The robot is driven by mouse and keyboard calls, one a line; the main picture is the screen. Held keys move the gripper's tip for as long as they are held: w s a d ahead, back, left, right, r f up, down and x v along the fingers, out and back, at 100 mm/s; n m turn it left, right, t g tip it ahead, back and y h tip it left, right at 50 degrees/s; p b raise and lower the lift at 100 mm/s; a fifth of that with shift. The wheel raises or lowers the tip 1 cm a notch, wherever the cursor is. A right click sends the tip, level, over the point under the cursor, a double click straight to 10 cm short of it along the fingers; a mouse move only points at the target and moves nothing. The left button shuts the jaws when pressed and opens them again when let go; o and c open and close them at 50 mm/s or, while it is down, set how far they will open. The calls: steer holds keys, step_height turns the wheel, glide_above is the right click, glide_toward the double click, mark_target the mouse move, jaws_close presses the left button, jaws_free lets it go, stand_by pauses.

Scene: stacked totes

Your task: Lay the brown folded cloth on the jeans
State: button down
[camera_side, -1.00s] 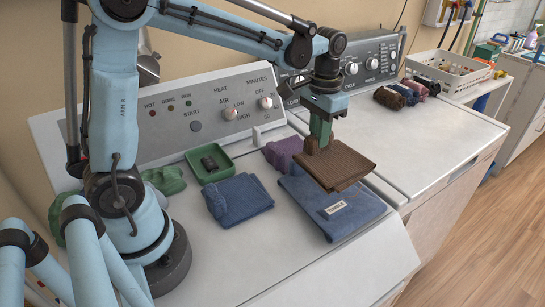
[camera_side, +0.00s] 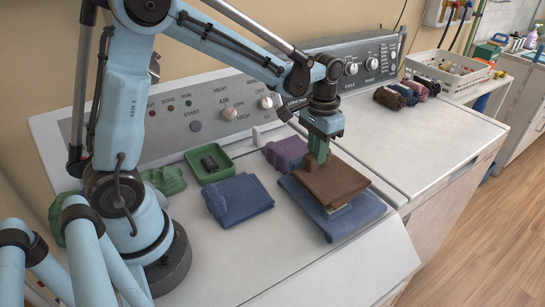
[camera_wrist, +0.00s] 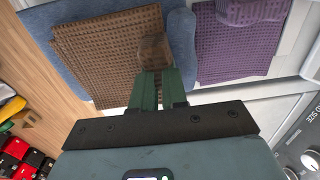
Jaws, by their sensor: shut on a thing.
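The brown folded cloth (camera_side: 333,184) is over the blue folded jeans (camera_side: 352,222), whose edges show around it at the front and right. It looks to be on or just above them; I cannot tell if it touches. The label on the jeans is mostly hidden by the cloth.
A purple cloth (camera_side: 286,153) lies close to the jeans, behind and left. A blue folded cloth (camera_side: 240,198) and a green tray (camera_side: 211,163) holding a dark item stand further left. Rolled cloths (camera_side: 390,98) and a white basket (camera_side: 447,72) are at the back right. The right machine top is mostly clear.

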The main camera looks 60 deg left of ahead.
steer(key=shift+f, duration=0.1)
steer(key=c, duration=1.2)
jaws_free()
steer(key=shift+o, duration=0.2)
step_height(320, 180, up, 13)
steer(key=s+d+f+t, duration=0.1)
steer(key=s+f+t, duration=0.5)
steer(key=s, duration=0.5)
steer(key=shift+s+d+t, duration=0.2)
steer(key=shift+s+t, duration=0.15)
steer(key=shift+t, duration=0.25)
steer(key=shift+r, duration=0.1)
